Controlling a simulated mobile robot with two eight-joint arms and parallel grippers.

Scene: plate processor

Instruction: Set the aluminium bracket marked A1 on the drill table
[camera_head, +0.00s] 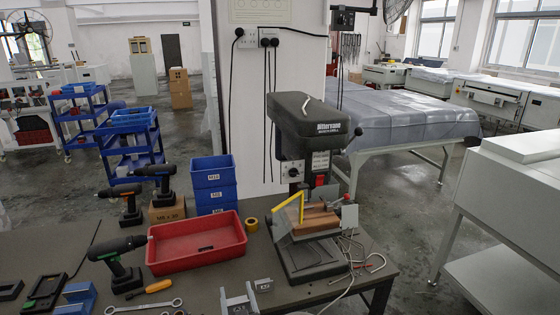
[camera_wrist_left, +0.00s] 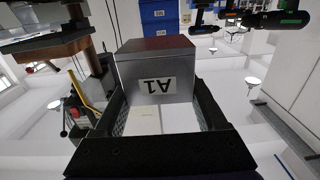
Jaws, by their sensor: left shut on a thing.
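The aluminium bracket marked A1 (camera_wrist_left: 155,68) is a grey metal block with a white label. In the left wrist view it sits between the two dark fingers of my left gripper (camera_wrist_left: 158,112), which is shut on it. The label appears upside down there. The drill table (camera_head: 305,236) is under the drill head in the head view, right of centre, with a brown wooden block (camera_head: 314,219) on it. The bracket is apart from it. Grey pieces (camera_head: 240,299) at the bottom edge of the head view include a small unreadable label; I cannot tell what they are. My right gripper is not in view.
The drill press (camera_head: 307,128) stands over its table, with a yellow bar (camera_head: 301,207) and cables beside it. A red tray (camera_head: 197,243), blue bins (camera_head: 214,185) and several power drills occupy the bench to its left. A yellow tape roll (camera_head: 251,225) lies between tray and press.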

